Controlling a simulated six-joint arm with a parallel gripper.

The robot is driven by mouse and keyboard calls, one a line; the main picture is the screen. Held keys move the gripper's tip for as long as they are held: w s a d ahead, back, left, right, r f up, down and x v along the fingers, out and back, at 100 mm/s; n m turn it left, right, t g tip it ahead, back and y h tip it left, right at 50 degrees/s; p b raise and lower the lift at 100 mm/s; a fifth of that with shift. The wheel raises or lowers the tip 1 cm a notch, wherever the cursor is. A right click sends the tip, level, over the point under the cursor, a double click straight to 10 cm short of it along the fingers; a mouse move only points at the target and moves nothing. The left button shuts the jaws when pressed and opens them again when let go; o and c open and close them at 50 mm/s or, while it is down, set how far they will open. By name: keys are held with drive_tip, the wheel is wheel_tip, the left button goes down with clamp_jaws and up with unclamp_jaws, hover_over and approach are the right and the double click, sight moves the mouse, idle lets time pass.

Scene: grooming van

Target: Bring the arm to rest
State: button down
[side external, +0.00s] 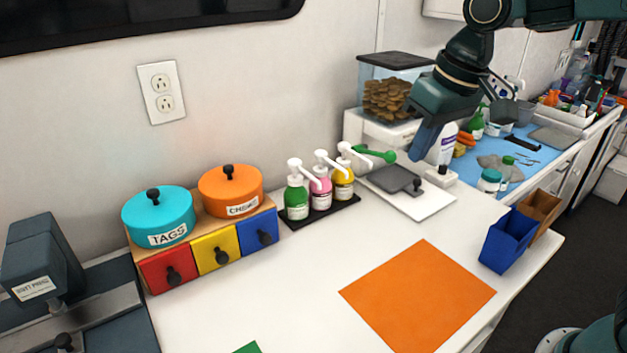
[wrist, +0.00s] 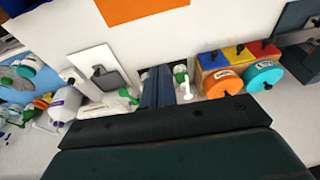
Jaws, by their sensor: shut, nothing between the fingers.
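My gripper (side external: 421,146) hangs in the air at the upper right of the side view, above the counter and in front of the treat dispenser (side external: 393,90). Its fingers are together, with nothing between them. In the wrist view the shut fingers (wrist: 158,72) point up the picture, over the counter near the pump bottles. My arm comes in from the top right of the side view.
Pump bottles (side external: 320,190), lidded pots (side external: 160,218) and coloured drawers (side external: 213,252) stand along the wall. A grey scoop-like plate (side external: 392,179) lies on a white board. Blue (side external: 505,240) and brown bins stand right. The orange mat (side external: 418,295) is bare.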

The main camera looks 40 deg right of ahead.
drive_tip(key=s+d+f+t, duration=0.1)
drive_tip(key=s+d, duration=0.2)
drive_tip(key=s, duration=0.5)
drive_tip(key=s+d+f+t, duration=0.1)
drive_tip(key=s+d, duration=0.3)
drive_tip(key=s, duration=0.4)
drive_tip(key=shift+s+d+f+h, duration=0.2)
drive_tip(key=shift+s+f+h, duration=0.15)
drive_tip(key=shift+f, duration=0.2)
